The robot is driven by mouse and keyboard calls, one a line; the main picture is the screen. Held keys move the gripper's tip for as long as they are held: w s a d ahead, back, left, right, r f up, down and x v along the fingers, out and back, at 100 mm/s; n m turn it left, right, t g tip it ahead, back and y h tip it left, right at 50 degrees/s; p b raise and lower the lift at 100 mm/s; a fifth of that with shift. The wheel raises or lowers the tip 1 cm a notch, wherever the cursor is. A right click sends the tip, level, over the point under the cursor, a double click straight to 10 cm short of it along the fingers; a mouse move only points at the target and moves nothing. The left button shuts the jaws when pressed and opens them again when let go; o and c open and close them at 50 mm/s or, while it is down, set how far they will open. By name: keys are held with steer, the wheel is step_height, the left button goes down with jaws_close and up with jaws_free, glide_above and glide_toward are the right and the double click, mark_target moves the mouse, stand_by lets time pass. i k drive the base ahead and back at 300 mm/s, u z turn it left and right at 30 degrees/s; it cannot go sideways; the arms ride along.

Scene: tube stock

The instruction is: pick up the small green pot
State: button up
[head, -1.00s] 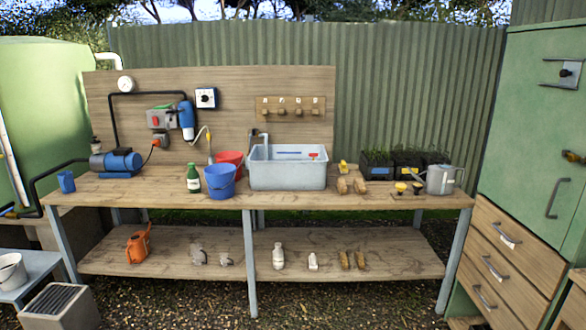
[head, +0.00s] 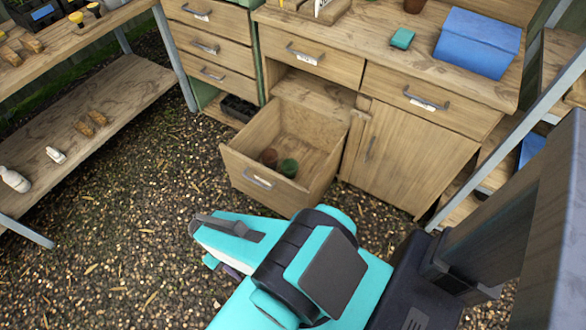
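The small green pot (head: 288,168) stands inside an open lower drawer (head: 262,182) of the wooden bench, in the head view. A brown pot (head: 269,157) stands just left of it in the same drawer. My arm, teal and black, reaches in from the lower right. My gripper (head: 205,240) is at the arm's far end, over the gravel, left of and nearer than the drawer front, apart from the pot. Its fingers are partly hidden by the arm, so whether they are open or shut does not show.
The wooden bench top (head: 370,50) holds a blue box (head: 478,42) and a small teal block (head: 402,38). A closed cupboard door (head: 405,150) is right of the drawer. A low shelf (head: 90,120) stands at left. Gravel between is clear.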

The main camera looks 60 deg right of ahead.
mark_target(289, 166)
steer(key=u, duration=0.75)
steer(key=k, duration=0.1)
steer(key=z, duration=2.45)
steer(key=k, duration=0.9)
steer(key=u, duration=0.15)
steer(key=i, duration=0.8)
steer(key=z, duration=0.05)
